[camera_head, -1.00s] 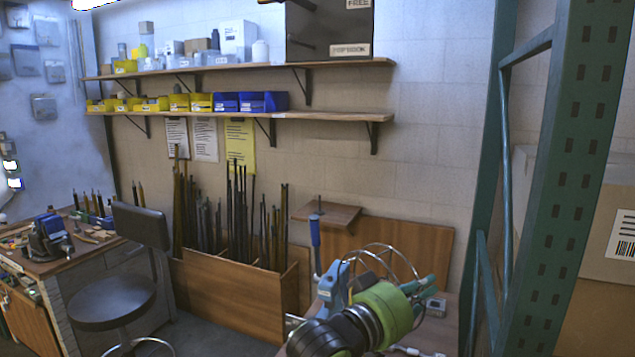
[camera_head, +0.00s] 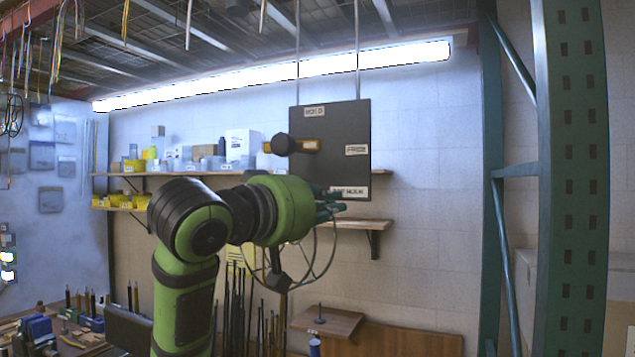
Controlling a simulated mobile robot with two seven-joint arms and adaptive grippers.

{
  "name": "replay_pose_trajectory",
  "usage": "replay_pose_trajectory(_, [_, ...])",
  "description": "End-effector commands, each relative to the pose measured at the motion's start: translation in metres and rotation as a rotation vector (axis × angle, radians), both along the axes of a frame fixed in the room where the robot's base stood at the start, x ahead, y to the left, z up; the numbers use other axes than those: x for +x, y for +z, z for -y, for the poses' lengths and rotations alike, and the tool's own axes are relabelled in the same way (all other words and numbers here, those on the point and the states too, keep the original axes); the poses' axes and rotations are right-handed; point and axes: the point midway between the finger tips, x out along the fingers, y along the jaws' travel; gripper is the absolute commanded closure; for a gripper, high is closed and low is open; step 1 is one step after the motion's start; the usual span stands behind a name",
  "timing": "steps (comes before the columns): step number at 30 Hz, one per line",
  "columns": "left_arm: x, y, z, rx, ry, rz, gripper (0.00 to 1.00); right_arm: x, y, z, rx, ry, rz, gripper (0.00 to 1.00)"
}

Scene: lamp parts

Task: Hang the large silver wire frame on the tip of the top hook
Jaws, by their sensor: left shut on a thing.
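The silver wire frame (camera_head: 334,251) hangs as thin curved loops below and beside my left gripper (camera_head: 328,207). That gripper is shut on it, high in front of the shelves. A dark board (camera_head: 345,130) on two rods stands behind and above the gripper. A label (camera_head: 349,192) at its bottom appears to read "TOP HOOK" and is partly covered by the gripper. I cannot make out the top hook's tip; the gripper and green wrist may hide it. The frame looks apart from the board, but the depth is hard to judge. My right gripper is not in view.
Shelves (camera_head: 350,223) with bins and bottles run behind the arm. A green rack upright (camera_head: 570,190) stands at right. Wall space between board and rack is clear.

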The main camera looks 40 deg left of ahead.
Motion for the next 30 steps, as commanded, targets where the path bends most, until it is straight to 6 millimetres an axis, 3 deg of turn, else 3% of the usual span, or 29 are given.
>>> replay_pose_trajectory(3, [-0.011, 0.014, -0.007, -0.001, 0.016, 0.002, 1.0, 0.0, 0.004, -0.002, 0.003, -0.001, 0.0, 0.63])
replay_pose_trajectory(8, [-0.013, 0.017, -0.01, -0.002, 0.021, 0.0, 1.0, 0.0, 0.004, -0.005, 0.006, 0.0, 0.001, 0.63])
replay_pose_trajectory(30, [0.028, 0.013, -0.019, -0.002, 0.018, 0.0, 1.0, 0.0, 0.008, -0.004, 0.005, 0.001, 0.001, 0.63])
